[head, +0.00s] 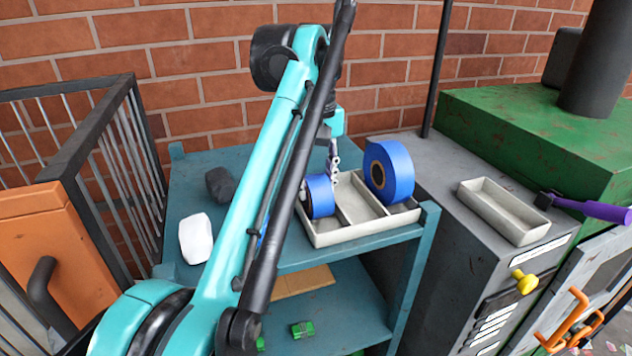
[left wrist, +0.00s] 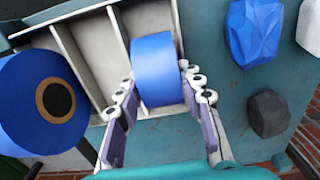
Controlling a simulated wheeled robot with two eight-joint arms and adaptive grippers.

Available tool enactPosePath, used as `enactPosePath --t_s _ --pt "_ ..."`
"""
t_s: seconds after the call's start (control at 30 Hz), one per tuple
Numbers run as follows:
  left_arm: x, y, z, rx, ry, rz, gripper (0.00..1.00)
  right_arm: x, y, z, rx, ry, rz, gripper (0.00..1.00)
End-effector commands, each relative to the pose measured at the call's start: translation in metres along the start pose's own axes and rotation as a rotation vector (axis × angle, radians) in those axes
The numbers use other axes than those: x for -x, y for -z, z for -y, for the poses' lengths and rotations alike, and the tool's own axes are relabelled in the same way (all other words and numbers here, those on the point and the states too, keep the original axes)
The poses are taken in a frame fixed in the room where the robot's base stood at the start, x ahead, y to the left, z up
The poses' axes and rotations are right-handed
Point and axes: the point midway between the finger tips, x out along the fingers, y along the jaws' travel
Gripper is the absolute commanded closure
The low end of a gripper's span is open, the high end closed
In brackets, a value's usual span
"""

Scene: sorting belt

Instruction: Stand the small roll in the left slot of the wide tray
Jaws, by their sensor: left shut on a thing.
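The small blue roll (head: 320,197) is upright on its edge at the left slot of the wide pale tray (head: 345,234). Its lower part appears within the slot; I cannot tell whether it touches the floor. My left gripper (head: 333,168) comes down from above, partly hidden by my arm. In the left wrist view its fingers (left wrist: 160,92) are shut on the small roll (left wrist: 153,65), one on each side. The large blue roll (head: 390,170) stands in the right part of the tray and also shows in the left wrist view (left wrist: 38,102). My right gripper is not in view.
A white lump (head: 195,238), a dark lump (head: 219,185) and a blue lump (left wrist: 254,32) lie on the teal shelf left of the tray. An empty narrow tray (head: 503,212) sits on the grey cabinet at right. A brick wall stands behind.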

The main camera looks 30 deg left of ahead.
Motion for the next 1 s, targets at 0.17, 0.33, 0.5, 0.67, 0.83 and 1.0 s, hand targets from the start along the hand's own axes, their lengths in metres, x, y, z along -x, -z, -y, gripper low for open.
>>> enactPosePath --t_s 0.17,0.33,0.5,0.67,0.83,1.0 --pt "-0.003 0.0 0.0 0.0 0.0 0.0 0.58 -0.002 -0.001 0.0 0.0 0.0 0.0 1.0" --pt "-0.003 0.0 0.0 0.0 0.0 0.0 0.42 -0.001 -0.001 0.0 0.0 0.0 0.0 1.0" --pt "-0.002 0.0 0.0 0.0 0.0 0.0 0.42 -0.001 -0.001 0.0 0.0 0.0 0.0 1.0" --pt "0.006 0.001 -0.001 0.0 0.0 0.0 0.42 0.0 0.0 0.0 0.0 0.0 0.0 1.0" --pt "0.032 0.001 -0.001 0.0 0.0 0.0 0.42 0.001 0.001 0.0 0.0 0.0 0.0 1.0" --pt "0.068 0.001 -0.001 0.0 0.0 0.0 0.42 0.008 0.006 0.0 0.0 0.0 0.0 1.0"
